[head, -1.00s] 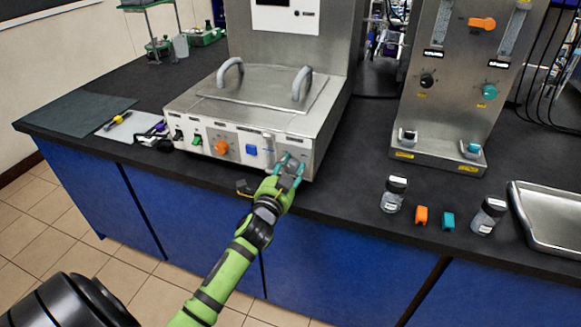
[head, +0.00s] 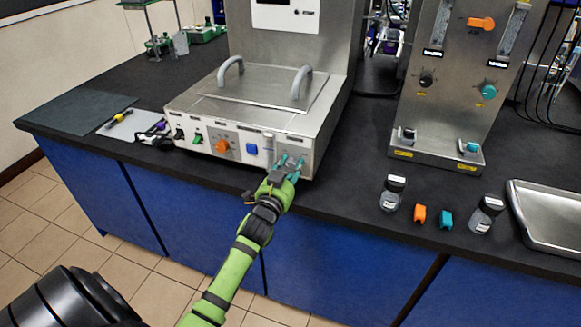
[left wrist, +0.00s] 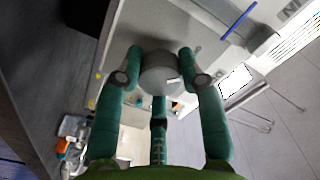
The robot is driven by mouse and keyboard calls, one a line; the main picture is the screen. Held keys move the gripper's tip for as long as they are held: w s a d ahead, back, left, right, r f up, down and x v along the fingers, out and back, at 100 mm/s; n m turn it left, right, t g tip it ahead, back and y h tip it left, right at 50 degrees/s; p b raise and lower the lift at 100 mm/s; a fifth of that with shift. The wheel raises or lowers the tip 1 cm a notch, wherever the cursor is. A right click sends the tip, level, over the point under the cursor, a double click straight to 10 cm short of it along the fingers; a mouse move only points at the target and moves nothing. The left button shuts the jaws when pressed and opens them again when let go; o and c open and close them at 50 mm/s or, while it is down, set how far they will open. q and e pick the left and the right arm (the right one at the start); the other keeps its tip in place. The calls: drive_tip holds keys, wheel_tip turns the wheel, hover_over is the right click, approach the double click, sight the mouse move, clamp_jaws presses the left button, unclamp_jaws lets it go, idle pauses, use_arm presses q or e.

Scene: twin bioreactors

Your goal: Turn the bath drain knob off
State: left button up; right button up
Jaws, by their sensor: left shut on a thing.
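The bath is a steel box (head: 185,103) with a lid and two handles, on the dark bench. My left gripper (head: 290,163) is at the right end of the bath's front panel in the head view. In the left wrist view its teal fingers (left wrist: 162,72) are shut on the knob, one on each side. In the head view the fingers mostly hide the knob. My right gripper is in neither view.
The bath's panel also carries an orange knob (head: 222,146), a blue button (head: 252,149) and a green switch (head: 197,138). To the right stand a steel gas panel (head: 450,110), vials (head: 392,193), small orange (head: 419,215) and teal (head: 446,220) pieces, and a tray (head: 550,212).

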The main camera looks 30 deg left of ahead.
use_arm(q)
drive_tip(key=o, duration=1.1)
drive_tip(key=shift+a, duration=0.1)
drive_tip(key=shift+o, duration=0.2)
drive_tip(key=shift+s+d+f, duration=0.1)
drive_tip(key=shift+s+d, duration=0.1)
drive_tip(key=shift+s, duration=0.2)
drive_tip(key=v, duration=1.1)
drive_tip(key=shift+a, duration=0.15)
